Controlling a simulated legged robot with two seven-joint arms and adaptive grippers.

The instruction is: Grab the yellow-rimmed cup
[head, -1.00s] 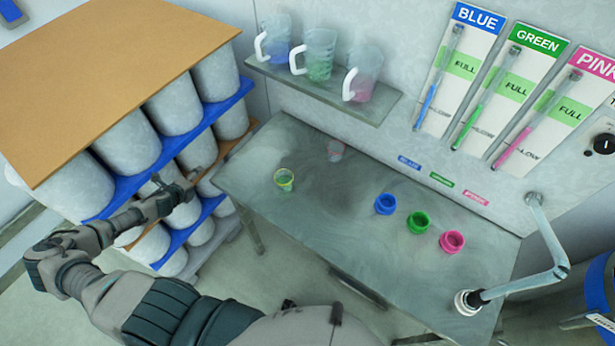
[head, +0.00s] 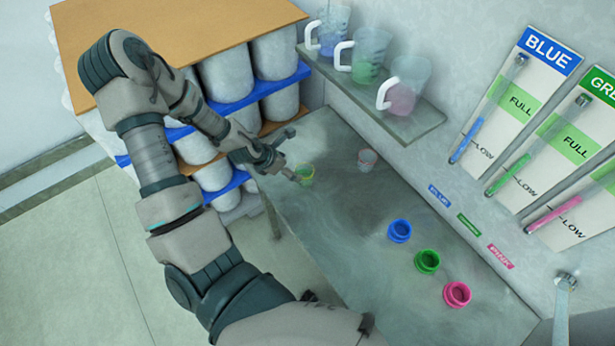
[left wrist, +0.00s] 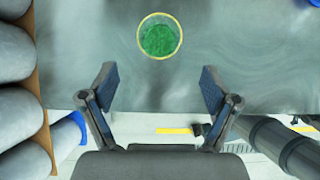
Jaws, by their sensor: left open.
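The yellow-rimmed cup (head: 305,174) stands upright near the left end of the grey metal table (head: 345,235). It also shows from above in the left wrist view (left wrist: 160,36), with green contents and a thin yellow rim. My left gripper (head: 289,155) is open and empty beside the cup, on its left in the head view. In the left wrist view its two spread fingers (left wrist: 152,88) point toward the cup, which lies beyond the fingertips and between their lines. The cup is apart from both fingers. My right gripper is not in view.
A pink-tinted clear cup (head: 367,160) stands behind the yellow-rimmed one. Blue (head: 399,231), green (head: 427,261) and pink (head: 457,294) rings sit further right. A shelf (head: 415,122) with three pitchers hangs above. A drum rack (head: 225,75) stands left of the table.

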